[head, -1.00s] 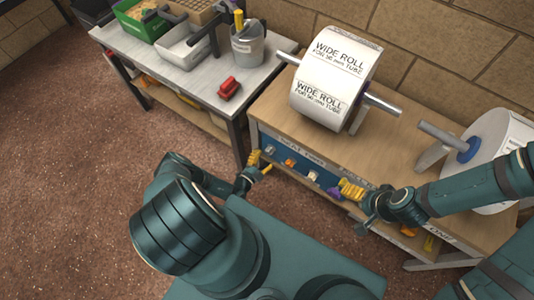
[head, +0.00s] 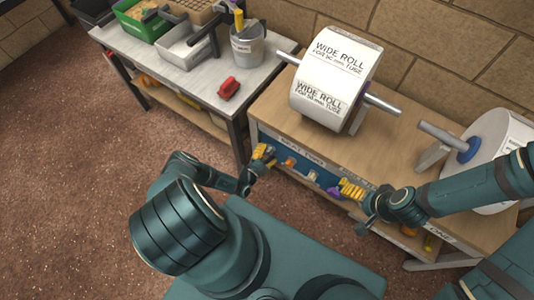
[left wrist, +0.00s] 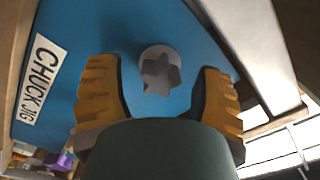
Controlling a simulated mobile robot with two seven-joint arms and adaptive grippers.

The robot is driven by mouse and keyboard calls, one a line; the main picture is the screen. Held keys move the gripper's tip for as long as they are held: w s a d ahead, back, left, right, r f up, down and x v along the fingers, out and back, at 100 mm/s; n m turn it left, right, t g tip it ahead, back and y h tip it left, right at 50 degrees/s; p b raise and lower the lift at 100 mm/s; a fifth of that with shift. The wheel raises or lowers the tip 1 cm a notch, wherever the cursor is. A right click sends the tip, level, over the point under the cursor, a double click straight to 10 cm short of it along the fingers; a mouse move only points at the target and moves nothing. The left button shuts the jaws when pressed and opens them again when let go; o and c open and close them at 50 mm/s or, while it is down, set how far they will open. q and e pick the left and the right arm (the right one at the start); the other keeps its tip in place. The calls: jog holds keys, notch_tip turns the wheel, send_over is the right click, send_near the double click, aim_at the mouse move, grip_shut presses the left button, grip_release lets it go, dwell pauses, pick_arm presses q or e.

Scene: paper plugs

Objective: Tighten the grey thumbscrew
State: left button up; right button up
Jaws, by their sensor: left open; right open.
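The grey thumbscrew (left wrist: 158,72) is a star-shaped knob on a blue panel (left wrist: 128,40), seen in the left wrist view. My left gripper (left wrist: 160,95) is open, with one yellow finger to each side of the thumbscrew and apart from it. In the head view my left gripper (head: 264,154) is at the left end of the panel on the bench front and hides what is behind it. My right gripper (head: 352,189) is open and empty in front of the bench, near a purple knob (head: 334,192).
A "CHUCK JIG" label (left wrist: 38,80) is left of the thumbscrew. Orange (head: 290,162) and grey (head: 312,175) pieces sit along the panel. A wide paper roll (head: 325,75) stands on the bench (head: 270,105). A grey table (head: 185,75) with a red object (head: 229,88) stands left.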

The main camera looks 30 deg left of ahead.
aim_at(267, 153)
pick_arm(q)
grip_shut()
jog(key=m, duration=1.3)
grip_release()
jog(key=shift+s, duration=0.2)
jog(key=shift+s+a, duration=0.15)
jog(key=shift+s, duration=1.7)
